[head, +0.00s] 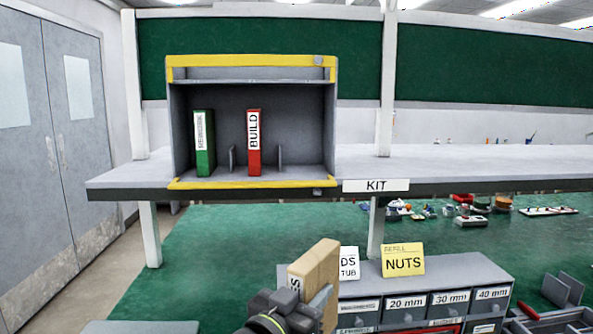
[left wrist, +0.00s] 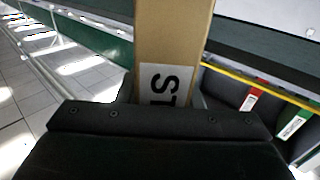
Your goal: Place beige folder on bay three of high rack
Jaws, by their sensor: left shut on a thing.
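The beige folder (head: 317,273) is upright and tilted in my left gripper (head: 308,300), low in the middle of the head view. The left gripper is shut on it. In the left wrist view the folder (left wrist: 172,40) rises from the jaws with part of a white label showing. The high rack (head: 251,70) is a grey box with yellow edges on the raised shelf, beyond and above the gripper. It holds a green folder (head: 204,145) at the left and a red BUILD folder (head: 254,140) in the middle, with thin dividers. Its right part is empty. My right gripper is out of view.
The raised shelf (head: 450,160) carries a KIT sign (head: 376,186). Below stands a grey drawer unit (head: 450,275) with a yellow NUTS card (head: 403,260). Small parts lie on the green mat (head: 230,250). Trays crowd the lower right.

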